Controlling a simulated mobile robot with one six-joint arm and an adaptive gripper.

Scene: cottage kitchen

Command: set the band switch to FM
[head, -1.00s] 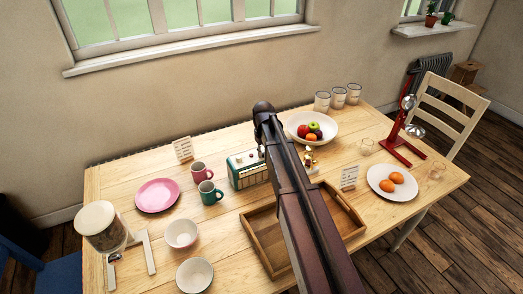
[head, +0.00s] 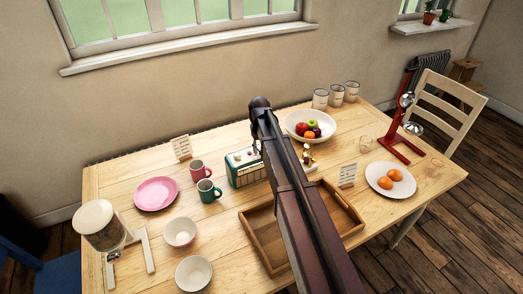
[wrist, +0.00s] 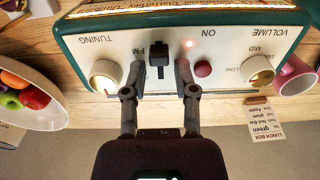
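The radio (head: 240,170), green and cream, stands mid-table in the head view, partly behind my arm. In the wrist view its cream control panel (wrist: 225,87) appears upside down. The black band switch (wrist: 158,56) sticks up from the panel, with the letters FM just left of it. Any label on its other side is hidden by a finger, and I cannot tell the switch's exact setting. My gripper (wrist: 157,74) is open, with one fingertip on each side of the switch and a gap to each. In the head view the fingers are hidden.
The tuning knob (wrist: 104,75) is left of the fingers; a red button (wrist: 202,69), a lit red lamp (wrist: 189,44) and the volume knob (wrist: 259,71) are right. A fruit bowl (head: 290,124), mugs (head: 208,191) and a wooden tray (head: 257,249) stand near the radio.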

